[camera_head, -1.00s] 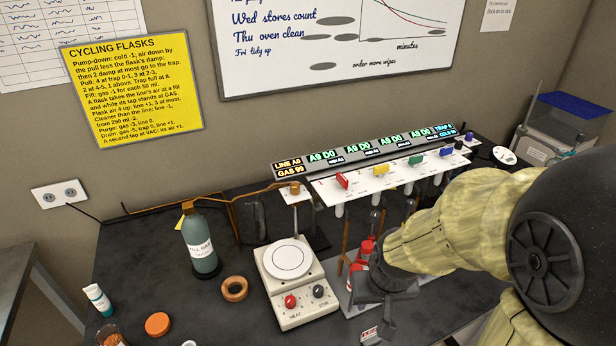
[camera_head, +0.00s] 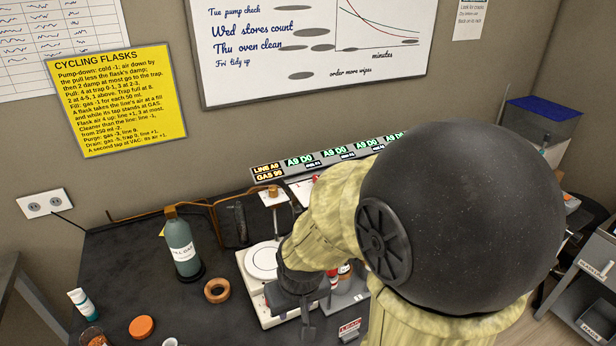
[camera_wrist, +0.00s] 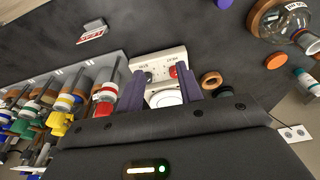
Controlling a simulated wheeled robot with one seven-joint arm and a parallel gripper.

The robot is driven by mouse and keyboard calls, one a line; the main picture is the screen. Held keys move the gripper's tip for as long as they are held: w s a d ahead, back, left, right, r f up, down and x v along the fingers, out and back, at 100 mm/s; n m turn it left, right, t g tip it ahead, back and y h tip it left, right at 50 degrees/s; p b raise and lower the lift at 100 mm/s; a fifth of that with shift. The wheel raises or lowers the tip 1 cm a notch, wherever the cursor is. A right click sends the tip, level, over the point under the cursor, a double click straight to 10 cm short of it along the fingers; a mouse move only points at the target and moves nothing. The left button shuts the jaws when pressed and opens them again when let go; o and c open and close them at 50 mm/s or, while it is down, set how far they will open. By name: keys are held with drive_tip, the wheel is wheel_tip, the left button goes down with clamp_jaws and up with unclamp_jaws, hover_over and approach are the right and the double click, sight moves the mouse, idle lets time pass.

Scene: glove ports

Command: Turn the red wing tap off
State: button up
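The red wing tap (camera_head: 315,179) shows only as a small red piece on the white tap panel (camera_head: 300,186) in the head view; my arm hides most of it, so its angle cannot be told. My gripper (camera_wrist: 160,72) has its two purple fingers apart with nothing between them. Behind the gap lies the white hotplate (camera_wrist: 155,62). In the head view my gripper (camera_head: 308,322) is low, in front of the hotplate (camera_head: 262,262) and below the panel. In the wrist view a red part (camera_wrist: 103,108) lies left of the fingers; whether it is the tap or a flask band is unclear.
A gas bottle (camera_head: 182,243) and a cork ring (camera_head: 217,291) stand left of the hotplate. In the wrist view several colour-banded flasks and a yellow part (camera_wrist: 58,125) crowd the left. The display strip (camera_head: 325,156) runs behind the panel. Bare bench lies around the ring.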

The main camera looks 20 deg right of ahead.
drive_tip(key=o, duration=0.6)
drive_tip(key=shift+w+d+r, duration=0.1)
drive_tip(key=shift+w+r, duration=0.2)
drive_tip(key=shift+w, duration=0.05)
drive_tip(key=w+d+r+m+g+p, duration=0.1)
drive_tip(key=w+d+r+m+p, duration=0.3)
drive_tip(key=w+d+r+m, duration=0.2)
drive_tip(key=w+d+r+m+p, duration=0.4)
drive_tip(key=w+d+r+m, duration=0.1)
drive_tip(key=w+r, duration=0.6)
drive_tip(key=w+d+r+m+g+p, duration=0.1)
drive_tip(key=w+d+r+m+p, duration=0.3)
drive_tip(key=w+r, duration=0.5)
drive_tip(key=d+m, duration=0.2)
drive_tip(key=shift+w+d+r+m+g, duration=0.15)
drive_tip(key=shift+w+d+m+g, duration=0.15)
drive_tip(key=shift+w, duration=0.05)
drive_tip(key=shift+s, duration=0.1)
